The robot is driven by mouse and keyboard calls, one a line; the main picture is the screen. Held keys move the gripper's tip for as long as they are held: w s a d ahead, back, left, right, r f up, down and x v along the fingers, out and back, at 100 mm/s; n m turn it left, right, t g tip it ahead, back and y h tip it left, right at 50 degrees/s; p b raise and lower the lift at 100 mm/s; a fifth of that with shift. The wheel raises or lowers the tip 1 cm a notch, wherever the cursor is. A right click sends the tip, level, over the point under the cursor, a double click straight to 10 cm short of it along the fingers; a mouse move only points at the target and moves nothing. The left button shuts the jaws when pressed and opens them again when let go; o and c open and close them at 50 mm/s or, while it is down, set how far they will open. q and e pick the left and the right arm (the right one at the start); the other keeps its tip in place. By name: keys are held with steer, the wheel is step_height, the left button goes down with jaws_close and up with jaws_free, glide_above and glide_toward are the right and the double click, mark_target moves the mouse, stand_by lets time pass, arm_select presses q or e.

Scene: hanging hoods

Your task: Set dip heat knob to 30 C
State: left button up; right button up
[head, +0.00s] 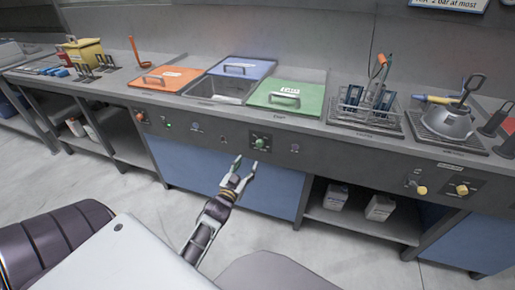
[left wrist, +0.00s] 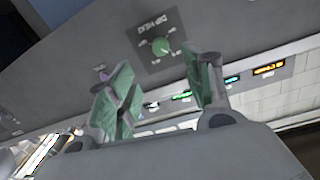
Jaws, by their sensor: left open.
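The dip heat knob (head: 260,143) is a round green knob on a dark plate in the front panel, below the green lid. In the left wrist view the green knob (left wrist: 160,46) sits on a plate labelled "DIP HEAT" with small scale marks around it; the marks are too small to read. My left gripper (head: 243,171) is open and empty, in front of the panel, below and slightly left of the knob, apart from it. Its two fingers (left wrist: 165,88) also show in the left wrist view, with the knob beyond them, between their tips. My right gripper is not in view.
The green lid (head: 289,94), orange lid (head: 165,78) and blue lid (head: 242,66) lie on the counter around an open basin. Other controls sit on the panel, including an orange knob (head: 140,117) and yellow knobs (head: 421,190) at the right. The floor in front is clear.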

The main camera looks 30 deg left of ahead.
mark_target(259, 145)
arm_select(q)
steer(key=shift+w+a+b, duration=0.35)
steer(key=shift+w, duration=1.55)
steer(key=shift+w+a+b, duration=0.35)
steer(key=shift+w, duration=1.5)
steer(key=shift+w+a+b, duration=0.35)
steer(key=shift+w, duration=1.55)
steer(key=shift+w+a, duration=0.1)
steer(key=shift+w, duration=0.4)
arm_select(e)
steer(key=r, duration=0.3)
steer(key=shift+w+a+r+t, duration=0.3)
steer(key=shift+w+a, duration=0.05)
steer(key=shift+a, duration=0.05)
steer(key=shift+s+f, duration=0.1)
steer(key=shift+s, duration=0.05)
